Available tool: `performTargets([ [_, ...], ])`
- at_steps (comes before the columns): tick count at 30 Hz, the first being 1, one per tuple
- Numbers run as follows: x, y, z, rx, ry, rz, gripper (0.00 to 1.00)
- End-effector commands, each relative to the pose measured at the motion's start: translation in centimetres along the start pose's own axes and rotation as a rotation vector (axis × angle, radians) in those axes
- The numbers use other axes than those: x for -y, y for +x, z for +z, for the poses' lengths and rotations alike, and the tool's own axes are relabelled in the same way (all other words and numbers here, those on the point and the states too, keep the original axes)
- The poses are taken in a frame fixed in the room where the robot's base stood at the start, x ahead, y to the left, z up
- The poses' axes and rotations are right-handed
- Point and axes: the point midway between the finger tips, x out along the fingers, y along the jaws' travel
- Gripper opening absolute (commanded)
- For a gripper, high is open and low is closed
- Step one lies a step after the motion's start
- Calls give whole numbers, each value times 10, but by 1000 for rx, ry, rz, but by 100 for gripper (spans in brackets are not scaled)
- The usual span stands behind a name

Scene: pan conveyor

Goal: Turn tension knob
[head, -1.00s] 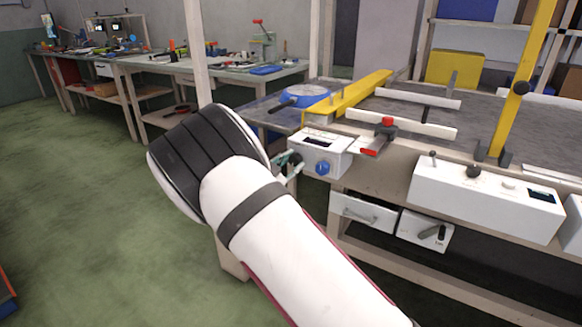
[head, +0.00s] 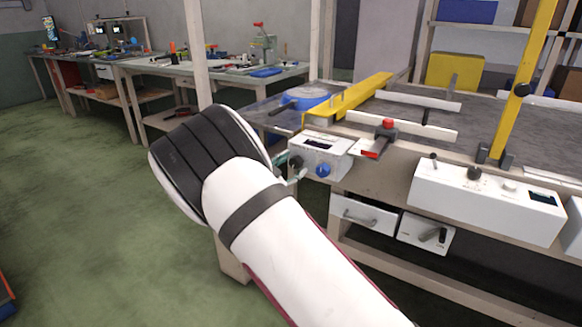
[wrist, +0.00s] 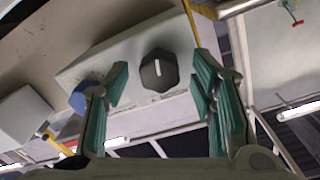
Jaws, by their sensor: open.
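A black faceted knob (wrist: 158,70) with a white mark sits on the face of a white control box (wrist: 110,62) in the wrist view. My gripper (wrist: 160,86) is open, with one teal finger on each side of the knob; gaps show between the knob and both fingers. A blue knob (wrist: 79,98) is partly hidden behind the left finger. In the head view the white box (head: 338,160) is at the conveyor's near corner, with the blue knob (head: 323,170) on its front. My gripper (head: 290,170) is at its left side, mostly hidden by my wrist.
A red-topped clamp (head: 388,126) stands right of the box. A yellow bar (head: 362,94) and a blue pan (head: 305,92) lie behind it. Another control box (head: 485,200) is to the right, drawers (head: 363,212) are below, and open floor (head: 80,210) is at left.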

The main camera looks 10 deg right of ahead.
Motion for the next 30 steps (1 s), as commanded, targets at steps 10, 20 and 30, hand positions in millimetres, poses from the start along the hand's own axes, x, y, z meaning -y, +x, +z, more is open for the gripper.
performTargets([
  [10,1,-56,0,3,1,-3,51],
  [20,1,-110,1,2,0,-2,51],
  [30,0,-119,1,1,0,-1,51],
])
